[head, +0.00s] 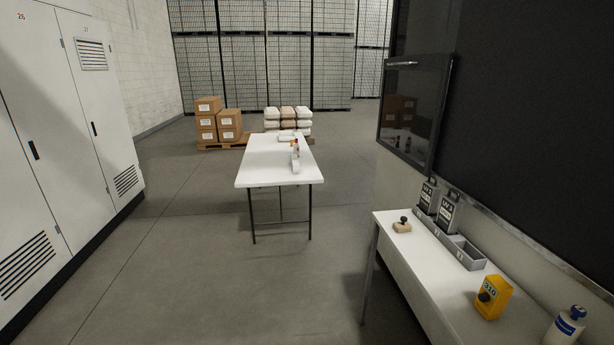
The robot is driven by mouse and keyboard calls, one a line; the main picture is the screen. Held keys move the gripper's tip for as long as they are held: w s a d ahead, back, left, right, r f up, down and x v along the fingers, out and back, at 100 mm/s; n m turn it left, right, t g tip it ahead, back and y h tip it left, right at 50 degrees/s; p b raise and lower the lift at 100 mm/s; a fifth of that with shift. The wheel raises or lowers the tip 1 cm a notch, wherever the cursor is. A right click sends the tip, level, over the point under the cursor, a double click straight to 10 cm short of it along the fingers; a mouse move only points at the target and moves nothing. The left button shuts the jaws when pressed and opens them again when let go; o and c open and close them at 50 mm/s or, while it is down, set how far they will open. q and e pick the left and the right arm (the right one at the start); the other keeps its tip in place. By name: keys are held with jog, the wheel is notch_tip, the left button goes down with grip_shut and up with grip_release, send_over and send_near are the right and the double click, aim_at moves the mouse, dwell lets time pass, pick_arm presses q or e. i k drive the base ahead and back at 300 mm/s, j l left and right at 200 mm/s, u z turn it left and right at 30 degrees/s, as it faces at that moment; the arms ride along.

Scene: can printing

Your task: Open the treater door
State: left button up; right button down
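A dark glazed door panel (413,118) with a grey frame is on the right, on the side of a large dark machine (520,120); it looks like the treater door. A pale bar-shaped handle (402,64) runs along its top edge. The glass reflects the cartons and a table. I cannot tell for sure whether the panel is fully shut. Neither of my grippers is in view.
A white table (265,167) stands mid-floor. Cabinets (60,120) line the left. Floor between is clear.

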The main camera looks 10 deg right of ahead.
aim_at(413, 90)
jog(key=i+z, duration=1)
jog(key=i, duration=0.5)
